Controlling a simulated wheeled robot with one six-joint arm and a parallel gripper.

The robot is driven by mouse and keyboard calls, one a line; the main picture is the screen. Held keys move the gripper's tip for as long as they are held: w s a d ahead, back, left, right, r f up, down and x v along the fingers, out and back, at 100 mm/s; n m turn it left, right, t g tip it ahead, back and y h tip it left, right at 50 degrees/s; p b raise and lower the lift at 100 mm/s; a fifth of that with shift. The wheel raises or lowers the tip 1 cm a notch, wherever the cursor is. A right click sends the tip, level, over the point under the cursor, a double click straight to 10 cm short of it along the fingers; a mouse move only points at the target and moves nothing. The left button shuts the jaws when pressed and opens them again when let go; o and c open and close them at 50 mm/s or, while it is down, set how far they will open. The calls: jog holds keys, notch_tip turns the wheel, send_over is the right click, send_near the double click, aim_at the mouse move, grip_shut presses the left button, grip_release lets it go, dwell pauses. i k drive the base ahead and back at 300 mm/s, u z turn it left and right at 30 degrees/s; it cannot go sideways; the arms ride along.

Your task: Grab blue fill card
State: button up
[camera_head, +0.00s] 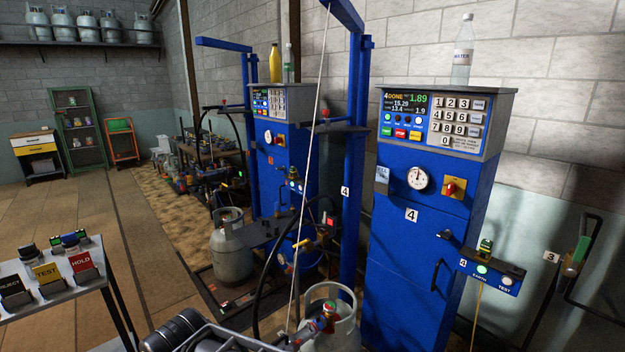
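A small pale card or tag (382,180) with a bluish-grey upper part is at the left edge of the near blue scale cabinet (415,255), left of its round dial. Its lettering is too small to read, so I cannot tell for sure whether it is the blue fill card. On the table at left, a black card marked REJECT (12,287), a yellow TEST card (47,272) and a red HOLD card (81,262) stand in dark holders. I see no clearly blue card among them.
A gas cylinder (345,330) with a hose connector stands before the near cabinet, another (231,255) farther back. A blue post (357,150) and hoses stand left of the cabinet. A small EARTH/TEST box (490,275) is at right. Open floor (60,215) lies at left.

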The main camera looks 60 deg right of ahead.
aim_at(383, 173)
jog(key=u, duration=0.35)
jog(key=i, duration=2.25)
jog(key=z, duration=3.25)
jog(key=i, duration=0.2)
jog(key=z, duration=0.15)
